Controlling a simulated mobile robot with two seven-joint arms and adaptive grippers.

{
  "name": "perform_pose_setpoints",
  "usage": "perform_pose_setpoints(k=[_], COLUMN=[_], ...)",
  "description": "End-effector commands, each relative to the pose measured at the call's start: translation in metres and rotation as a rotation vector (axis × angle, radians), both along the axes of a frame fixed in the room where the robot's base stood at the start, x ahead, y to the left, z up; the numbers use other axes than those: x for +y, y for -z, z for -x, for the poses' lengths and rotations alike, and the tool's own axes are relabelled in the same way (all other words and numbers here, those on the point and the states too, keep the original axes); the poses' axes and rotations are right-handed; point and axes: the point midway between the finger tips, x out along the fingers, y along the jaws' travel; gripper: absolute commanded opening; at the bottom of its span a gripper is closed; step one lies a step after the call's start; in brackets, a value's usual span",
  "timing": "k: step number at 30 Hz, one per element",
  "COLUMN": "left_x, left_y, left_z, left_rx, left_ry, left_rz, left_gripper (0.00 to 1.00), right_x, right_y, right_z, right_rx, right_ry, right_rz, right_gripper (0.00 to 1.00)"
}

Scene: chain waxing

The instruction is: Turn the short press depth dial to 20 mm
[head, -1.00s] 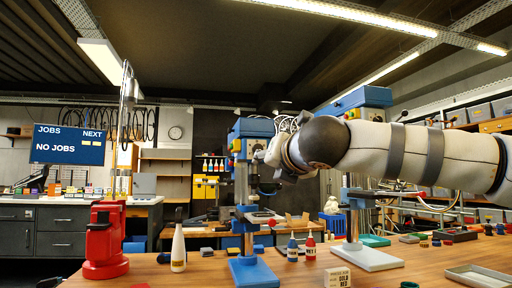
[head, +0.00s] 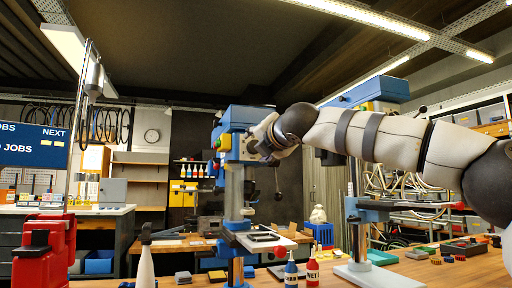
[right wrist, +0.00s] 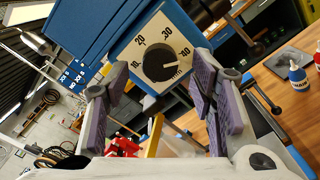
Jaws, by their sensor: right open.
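The nearer blue press (head: 238,120) stands on the wooden bench, with my right gripper (head: 257,142) at the right side of its head. In the right wrist view its depth dial is a black round knob (right wrist: 160,60) on a white plate marked 10, 20, 30 and 40 mm. The knob's white pointer is toward the right, near the 40 and the mm mark. My right gripper (right wrist: 160,100) is open, its two purple-grey pads either side of and below the dial in the picture. No contact with the knob shows. My left gripper is not in view.
A second blue press (head: 368,93) stands to the right, behind my right arm. A red machine (head: 45,255) and a white bottle (head: 145,268) stand at the left. Blue (head: 291,272) and red (head: 312,270) bottles stand on the bench right of the press.

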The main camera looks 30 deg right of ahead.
Motion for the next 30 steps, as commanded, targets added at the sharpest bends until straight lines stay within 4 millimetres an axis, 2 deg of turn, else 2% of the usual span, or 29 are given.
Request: perform_pose_setpoints(k=[3, 6, 14, 20, 21, 30], left_x=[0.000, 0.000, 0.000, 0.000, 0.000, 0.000], left_y=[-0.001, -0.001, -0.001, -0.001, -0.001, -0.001], left_z=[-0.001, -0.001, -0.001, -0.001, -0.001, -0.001], left_rx=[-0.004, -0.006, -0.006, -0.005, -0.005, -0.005], left_ry=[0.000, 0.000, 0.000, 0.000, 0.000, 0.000], left_rz=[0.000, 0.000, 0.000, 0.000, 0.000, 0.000], left_gripper=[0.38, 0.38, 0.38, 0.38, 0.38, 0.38], right_x=[-0.003, -0.005, -0.005, -0.005, -0.005, -0.005], right_y=[-0.001, -0.001, 0.000, 0.000, 0.000, 0.000], right_z=[-0.014, -0.020, -0.022, -0.022, -0.022, -0.022], right_rx=[0.001, -0.001, 0.000, 0.000, 0.000, 0.008], right_ry=[0.001, 0.000, -0.001, 0.000, 0.000, 0.000], right_rz=[0.000, 0.001, 0.001, 0.001, 0.001, 0.032], right_gripper=[0.51, 0.51, 0.51, 0.05, 0.03, 0.03])
